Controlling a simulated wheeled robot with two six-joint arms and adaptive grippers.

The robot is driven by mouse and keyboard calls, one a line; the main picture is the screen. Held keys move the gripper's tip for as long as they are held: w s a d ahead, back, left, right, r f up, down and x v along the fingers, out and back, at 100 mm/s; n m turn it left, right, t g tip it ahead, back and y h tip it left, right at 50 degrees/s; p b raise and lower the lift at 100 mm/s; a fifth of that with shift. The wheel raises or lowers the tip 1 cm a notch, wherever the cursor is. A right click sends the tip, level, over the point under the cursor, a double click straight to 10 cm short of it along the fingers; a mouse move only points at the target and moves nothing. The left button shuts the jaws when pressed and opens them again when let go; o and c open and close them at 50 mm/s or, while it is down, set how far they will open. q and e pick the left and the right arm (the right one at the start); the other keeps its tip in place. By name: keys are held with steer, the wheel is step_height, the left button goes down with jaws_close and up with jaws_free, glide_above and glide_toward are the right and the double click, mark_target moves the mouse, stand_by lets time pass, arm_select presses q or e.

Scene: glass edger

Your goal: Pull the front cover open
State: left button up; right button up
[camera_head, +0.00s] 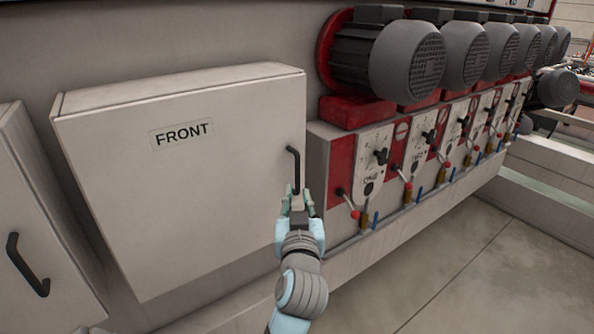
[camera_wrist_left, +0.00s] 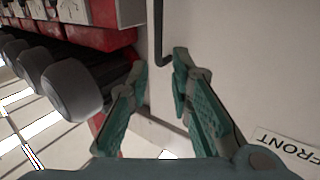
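The front cover (camera_head: 190,200) is a large pale grey box door with a "FRONT" label, and it looks closed. It also fills the right of the left wrist view (camera_wrist_left: 250,60), with the label upside down. Its black bar handle (camera_head: 293,165) is upright near the right edge; it shows in the left wrist view (camera_wrist_left: 158,30) too. My left gripper (camera_head: 298,194) is at the lower end of the handle. Its teal fingers (camera_wrist_left: 160,70) are apart, with the handle's end close to the gap between the tips. I cannot tell whether they touch it. My right gripper is not in view.
Another grey cover with a black handle (camera_head: 27,265) stands at the left. Right of the front cover are grey motors (camera_head: 405,60) on red mounts, above panels with protruding levers (camera_head: 347,203). The floor (camera_head: 450,270) at the lower right is clear.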

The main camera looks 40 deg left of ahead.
mark_target(298, 171)
arm_select(q)
steer(key=p+x, duration=0.1)
steer(key=x, duration=1.1)
steer(key=shift+w+a, duration=0.1)
steer(key=shift+w, duration=0.2)
steer(key=shift+f, duration=0.1)
jaws_close()
